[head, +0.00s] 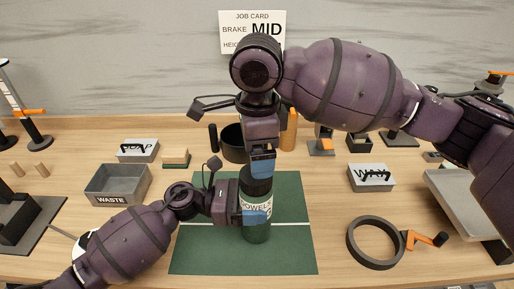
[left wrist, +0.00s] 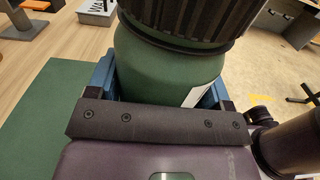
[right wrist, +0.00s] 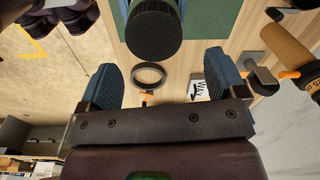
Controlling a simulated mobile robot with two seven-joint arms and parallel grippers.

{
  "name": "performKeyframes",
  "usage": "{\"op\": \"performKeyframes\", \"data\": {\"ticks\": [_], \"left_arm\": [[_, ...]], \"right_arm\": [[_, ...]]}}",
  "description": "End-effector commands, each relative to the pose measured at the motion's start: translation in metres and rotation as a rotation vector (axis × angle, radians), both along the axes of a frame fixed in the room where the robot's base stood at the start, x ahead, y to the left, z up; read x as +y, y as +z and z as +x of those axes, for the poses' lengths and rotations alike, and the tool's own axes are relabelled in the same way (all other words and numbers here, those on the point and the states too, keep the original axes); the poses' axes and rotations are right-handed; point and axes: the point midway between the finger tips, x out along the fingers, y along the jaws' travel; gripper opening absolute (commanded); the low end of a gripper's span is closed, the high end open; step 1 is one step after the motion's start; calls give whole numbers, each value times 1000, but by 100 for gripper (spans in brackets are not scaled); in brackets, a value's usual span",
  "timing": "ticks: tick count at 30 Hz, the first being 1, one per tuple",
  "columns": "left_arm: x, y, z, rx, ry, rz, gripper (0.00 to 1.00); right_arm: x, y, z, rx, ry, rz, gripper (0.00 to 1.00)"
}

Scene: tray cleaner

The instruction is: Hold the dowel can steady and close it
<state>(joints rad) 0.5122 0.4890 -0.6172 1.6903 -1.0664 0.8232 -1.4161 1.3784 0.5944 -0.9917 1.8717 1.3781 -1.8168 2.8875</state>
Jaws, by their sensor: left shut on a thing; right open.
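The dowel can (head: 256,232) is a green cylinder with a "DOWELS" label, upright on the green mat (head: 200,250). Its black lid (head: 256,180) sits on top; the ribbed rim of the lid (left wrist: 190,22) also shows in the left wrist view. I cannot tell how tight it is. My left gripper (head: 252,214) is shut around the can's body, blue pads on either side. My right gripper (head: 262,162) is open and points down just above the lid. In the right wrist view the lid (right wrist: 153,32) lies beyond the two open fingers, apart from them.
A grey waste bin (head: 117,184) and a sponge-like block (head: 175,158) stand left of the mat. A black ring (head: 352,243) with an orange-tipped handle lies to the right. A dark pot (head: 232,143) and an orange bottle (head: 289,130) stand behind.

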Motion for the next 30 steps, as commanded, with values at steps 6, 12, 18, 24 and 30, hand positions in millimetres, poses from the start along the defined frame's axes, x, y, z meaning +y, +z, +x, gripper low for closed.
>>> {"op": "performKeyframes", "data": {"ticks": [6,12,18,24,30], "left_arm": [[0,0,0,0,0,0,7],[0,0,0,0,0,0,7],[0,0,0,0,0,0,7],[0,0,0,0,0,0,7],[0,0,0,0,0,0,7]], "right_arm": [[-2,16,5,-30,198,-37,90],[-3,19,5,-23,496,-55,90],[-2,22,5,-15,791,-69,90],[-2,23,4,-4,1087,-81,90],[-2,25,4,8,1381,-91,90]]}}
